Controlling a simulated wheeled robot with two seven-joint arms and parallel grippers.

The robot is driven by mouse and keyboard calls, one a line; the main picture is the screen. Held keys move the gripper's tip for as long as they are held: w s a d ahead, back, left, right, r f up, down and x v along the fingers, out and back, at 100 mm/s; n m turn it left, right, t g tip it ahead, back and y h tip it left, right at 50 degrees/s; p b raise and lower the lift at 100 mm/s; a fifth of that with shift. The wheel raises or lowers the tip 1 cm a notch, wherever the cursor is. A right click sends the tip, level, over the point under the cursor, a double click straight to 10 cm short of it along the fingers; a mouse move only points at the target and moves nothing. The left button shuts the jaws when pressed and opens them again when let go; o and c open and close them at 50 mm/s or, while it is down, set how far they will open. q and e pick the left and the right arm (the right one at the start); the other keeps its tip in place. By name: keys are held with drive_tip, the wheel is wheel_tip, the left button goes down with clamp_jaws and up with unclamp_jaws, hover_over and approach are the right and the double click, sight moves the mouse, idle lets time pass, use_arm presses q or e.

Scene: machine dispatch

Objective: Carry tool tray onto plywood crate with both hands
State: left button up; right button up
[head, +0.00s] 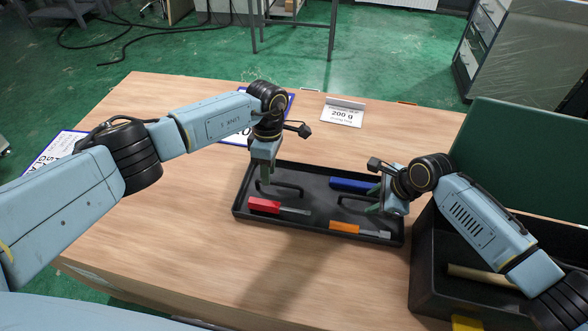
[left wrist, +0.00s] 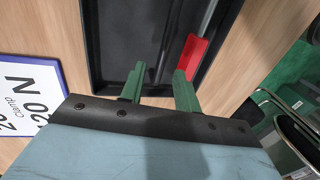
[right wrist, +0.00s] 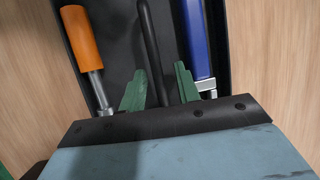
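The black tool tray (head: 318,192) lies flat on the wooden tabletop. It holds a red-handled tool (head: 264,205), an orange-handled tool (head: 344,227) and a blue tool (head: 350,185). It has a dark bar handle near each end. My left gripper (head: 265,180) is open at the left handle (head: 290,188); its green fingers show apart in the left wrist view (left wrist: 158,85). My right gripper (head: 377,207) is open at the right handle (head: 355,197); in the right wrist view the handle (right wrist: 150,45) runs toward the gap between the fingers. I cannot make out a separate plywood crate.
An open black case (head: 425,270) with a green lid (head: 530,155) stands at the right, under my right arm. A "200 g" card (head: 342,114) stands behind the tray. Blue-edged sheets lie further left (head: 55,148) and behind my left gripper. The front-left tabletop (head: 190,240) is clear.

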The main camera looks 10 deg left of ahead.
use_arm(q)
wheel_tip(320, 180, up, 8)
drive_tip(key=w, duration=0.1)
drive_tip(key=shift+w, duration=0.25)
use_arm(e)
drive_tip(key=v, duration=0.7)
drive_tip(key=shift+r, duration=0.25)
use_arm(q)
drive_tip(key=shift+f, duration=0.1)
use_arm(e)
drive_tip(key=shift+d, duration=0.1)
